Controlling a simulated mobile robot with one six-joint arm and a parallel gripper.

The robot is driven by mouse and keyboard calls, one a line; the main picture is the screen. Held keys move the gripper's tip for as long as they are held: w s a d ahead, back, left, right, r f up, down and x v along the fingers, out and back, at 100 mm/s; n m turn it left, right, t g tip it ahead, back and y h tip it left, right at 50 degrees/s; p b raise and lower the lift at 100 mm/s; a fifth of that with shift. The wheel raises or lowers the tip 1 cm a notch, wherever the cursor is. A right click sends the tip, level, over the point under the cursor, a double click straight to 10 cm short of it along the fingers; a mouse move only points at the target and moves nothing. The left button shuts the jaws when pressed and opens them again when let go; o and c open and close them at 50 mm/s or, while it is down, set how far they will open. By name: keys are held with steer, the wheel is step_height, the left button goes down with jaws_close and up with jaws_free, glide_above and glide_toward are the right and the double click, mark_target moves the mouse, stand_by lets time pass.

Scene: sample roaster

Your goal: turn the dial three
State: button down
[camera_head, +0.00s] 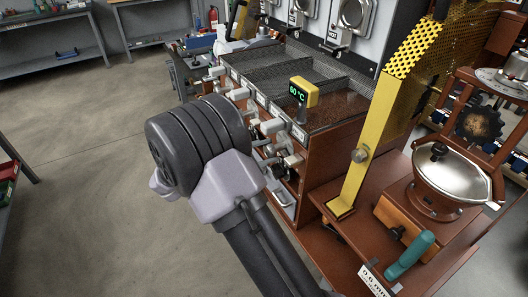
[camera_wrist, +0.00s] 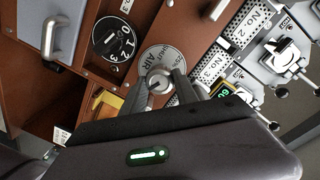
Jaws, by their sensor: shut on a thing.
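In the wrist view, a round silver dial plate (camera_wrist: 178,57) marked "AIR", "SHUT" and "25%" sits on the reddish-brown panel. My gripper (camera_wrist: 160,86) is shut on the small round metal knob (camera_wrist: 158,75) at its centre, one finger on each side. The fingers hide part of the plate's lower edge, and I cannot read the knob's setting. Left of it is a black dial (camera_wrist: 113,40) with white numbers, including 1, 2 and 3; no finger touches it. In the head view my arm hides my gripper and both dials.
Plates marked No. 2 (camera_wrist: 248,22) and No. 3 (camera_wrist: 215,65) and metal levers (camera_wrist: 284,56) stand to the right. A metal handle (camera_wrist: 57,38) is at the left. A display (camera_head: 299,92) reads 60 °C above the bean bins. Open floor (camera_head: 80,170) lies left of my arm.

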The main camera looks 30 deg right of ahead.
steer(key=shift+m, duration=0.6)
steer(key=c, duration=0.9)
jaws_free()
steer(key=shift+c, duration=0.2)
steer(key=a+r+p, duration=0.1)
steer(key=a+p, duration=0.4)
steer(key=a, duration=1.2)
steer(key=shift+a+p, duration=0.2)
steer(key=shift+p, duration=0.1)
